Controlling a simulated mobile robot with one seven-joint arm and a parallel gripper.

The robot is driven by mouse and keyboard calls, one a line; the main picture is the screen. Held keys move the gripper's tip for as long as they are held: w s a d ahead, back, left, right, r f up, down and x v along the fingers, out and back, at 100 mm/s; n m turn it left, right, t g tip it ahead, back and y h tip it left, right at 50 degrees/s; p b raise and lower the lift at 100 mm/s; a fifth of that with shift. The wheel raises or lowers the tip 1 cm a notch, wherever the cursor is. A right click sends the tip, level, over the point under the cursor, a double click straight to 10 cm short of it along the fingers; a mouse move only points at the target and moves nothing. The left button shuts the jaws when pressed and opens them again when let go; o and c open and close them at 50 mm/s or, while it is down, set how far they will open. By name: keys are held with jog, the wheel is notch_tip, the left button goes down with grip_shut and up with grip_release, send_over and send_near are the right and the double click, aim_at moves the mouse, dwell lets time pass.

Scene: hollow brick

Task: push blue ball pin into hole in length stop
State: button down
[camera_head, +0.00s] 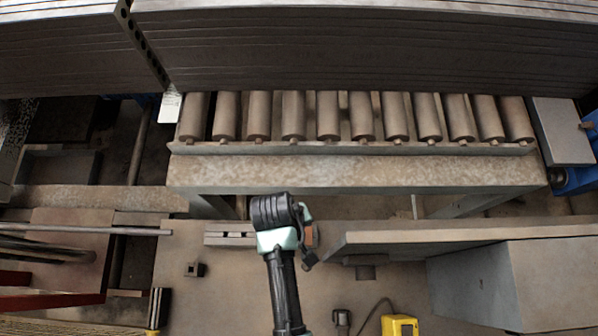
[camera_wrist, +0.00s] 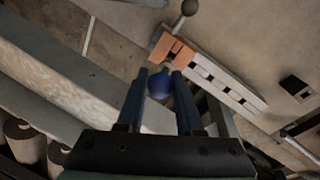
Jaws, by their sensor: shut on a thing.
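In the wrist view, the blue ball pin (camera_wrist: 159,85) shows as a round blue head between the two fingers of my gripper (camera_wrist: 159,76). My gripper is shut on it. The pin's shaft is hidden. A grey bar with dark square holes, which looks like the length stop (camera_wrist: 239,93), lies just beyond the fingertips to the right. An orange block (camera_wrist: 172,49) is at its upper left end. I cannot tell whether the pin touches the bar. In the head view, the grey bar (camera_head: 230,228) lies left of my arm, and my wrist hides part of it.
A roller conveyor (camera_head: 340,172) runs behind my arm, with stacked long metal plates above it. A grey table edge (camera_head: 450,236) is at the right. A small dark square block (camera_head: 195,269) lies on the floor at left. A yellow box (camera_head: 398,325) stands at the bottom.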

jog(key=shift+w, duration=0.1)
jog(key=shift+f+b, duration=1.6)
jog(key=shift+f, duration=1.15)
dwell(0.6)
jog(key=shift+c, duration=2.3)
grip_release()
notch_tip(320, 180, up, 13)
jog(key=s+a+b, duration=0.1)
jog(key=a, duration=0.1)
jog(key=shift+f, duration=0.15)
jog(key=shift+s+a, duration=0.1)
